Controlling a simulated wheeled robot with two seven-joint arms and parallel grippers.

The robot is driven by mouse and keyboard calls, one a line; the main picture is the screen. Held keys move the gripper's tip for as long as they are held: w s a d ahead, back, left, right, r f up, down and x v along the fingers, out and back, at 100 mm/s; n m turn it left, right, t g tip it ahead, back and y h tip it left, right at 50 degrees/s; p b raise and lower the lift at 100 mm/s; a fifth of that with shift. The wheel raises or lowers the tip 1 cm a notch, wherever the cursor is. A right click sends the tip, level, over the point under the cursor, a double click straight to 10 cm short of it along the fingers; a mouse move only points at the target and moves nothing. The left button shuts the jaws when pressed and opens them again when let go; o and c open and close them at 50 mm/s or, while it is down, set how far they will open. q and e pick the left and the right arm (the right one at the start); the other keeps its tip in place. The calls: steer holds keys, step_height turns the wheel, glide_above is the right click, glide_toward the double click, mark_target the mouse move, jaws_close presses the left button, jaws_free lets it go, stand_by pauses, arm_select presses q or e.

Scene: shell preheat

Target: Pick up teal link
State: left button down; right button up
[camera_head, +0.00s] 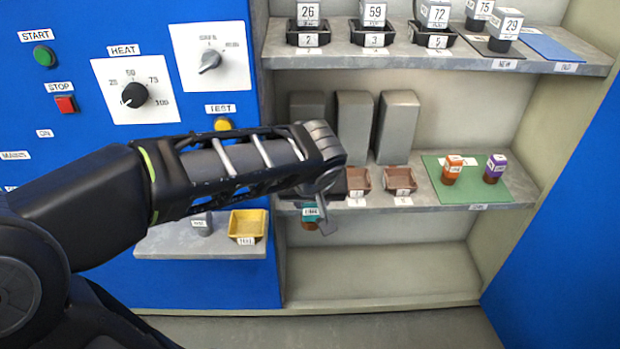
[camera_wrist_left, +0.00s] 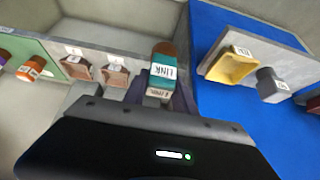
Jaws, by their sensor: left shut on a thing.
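The teal link (camera_head: 311,214) has a teal cap with a white label reading LINK and a brown-orange lower part. It also shows in the left wrist view (camera_wrist_left: 163,72), with the brown end toward the top of the picture. My left gripper (camera_head: 322,210) is shut on the teal link, in front of the left end of the middle shelf. In the left wrist view the fingers (camera_wrist_left: 160,95) are on both sides of it. My gripper and forearm hide part of the middle shelf behind. I cannot tell whether the link touches the shelf. My right gripper is not in view.
Brown trays (camera_head: 400,181) line the middle shelf beside a green mat (camera_head: 475,192) with an orange (camera_head: 451,170) and a purple-capped piece (camera_head: 494,168). A yellow tray (camera_head: 247,225) stands on a small ledge at lower left. The bottom shelf (camera_head: 385,270) is clear.

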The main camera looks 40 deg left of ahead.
arm_select(q)
steer(key=shift+s+d, duration=0.35)
steer(key=shift+s, duration=0.1)
stand_by(0.4)
